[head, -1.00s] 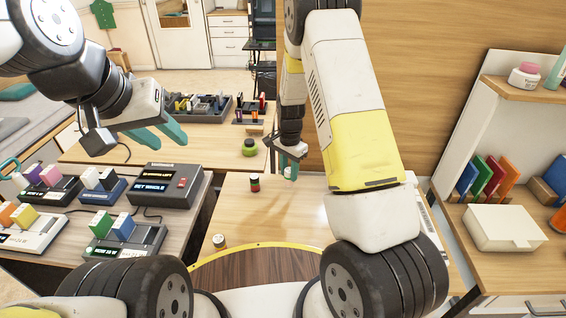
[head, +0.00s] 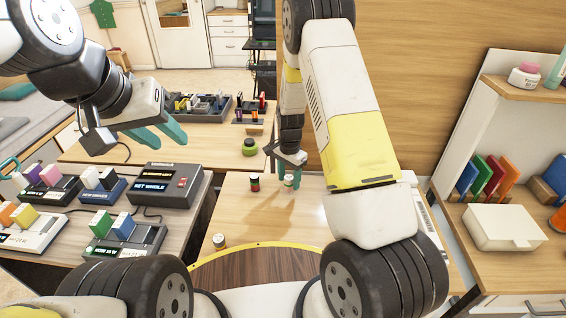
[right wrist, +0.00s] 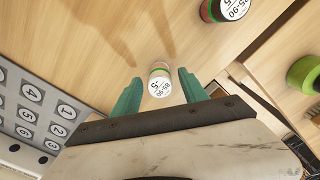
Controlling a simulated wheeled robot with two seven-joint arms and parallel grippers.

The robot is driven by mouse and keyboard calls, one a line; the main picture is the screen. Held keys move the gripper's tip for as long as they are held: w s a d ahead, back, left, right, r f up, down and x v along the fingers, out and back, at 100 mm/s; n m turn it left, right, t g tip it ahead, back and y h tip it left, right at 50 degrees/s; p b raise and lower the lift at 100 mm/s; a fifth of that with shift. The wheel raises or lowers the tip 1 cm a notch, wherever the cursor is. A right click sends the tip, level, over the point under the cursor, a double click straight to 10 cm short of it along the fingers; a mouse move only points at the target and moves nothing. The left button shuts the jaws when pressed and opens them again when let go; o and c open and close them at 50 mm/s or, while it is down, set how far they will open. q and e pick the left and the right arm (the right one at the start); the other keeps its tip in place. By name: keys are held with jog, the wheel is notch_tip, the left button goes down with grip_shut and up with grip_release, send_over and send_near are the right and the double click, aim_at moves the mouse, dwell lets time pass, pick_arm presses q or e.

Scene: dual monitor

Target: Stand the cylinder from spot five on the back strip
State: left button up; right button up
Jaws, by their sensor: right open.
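A small pale cylinder with a green band and a white numbered top (right wrist: 160,84) stands on the wooden table. It also shows in the head view (head: 289,181). My right gripper (right wrist: 160,77) is open, its teal fingers on either side of this cylinder, with gaps visible. In the head view my right gripper (head: 284,168) is low over the table there. A red, green and black cylinder (head: 255,183) stands just to the left; its top shows in the right wrist view (right wrist: 234,9). Another small cylinder (head: 219,241) stands nearer me. My left gripper (head: 168,135) is open and empty, raised at left.
A grey panel with numbered circles (right wrist: 50,82) lies at left in the right wrist view. A green round container (head: 249,147) sits on the back table. Several labelled devices (head: 165,186) fill the left table. A wooden wall (head: 440,70) rises behind my right arm.

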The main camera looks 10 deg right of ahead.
notch_tip(320, 180, up, 12)
notch_tip(320, 180, up, 8)
jog(key=n+t+y, duration=0.1)
jog(key=n, duration=0.1)
send_over(289, 177)
jog(key=s, duration=0.3)
jog(key=s+d+r+n+t, duration=0.1)
jog(key=s+r+n, duration=0.3)
jog(key=s+r, duration=0.4)
jog(key=s+d+r+n+t+y, duration=0.1)
jog(key=s+r+n+t, duration=0.3)
jog(key=s+r, duration=0.5)
jog(key=s, duration=0.6)
jog(key=shift+s+n, duration=0.25)
jog(key=shift+n, duration=0.05)
jog(key=shift+d, duration=0.1)
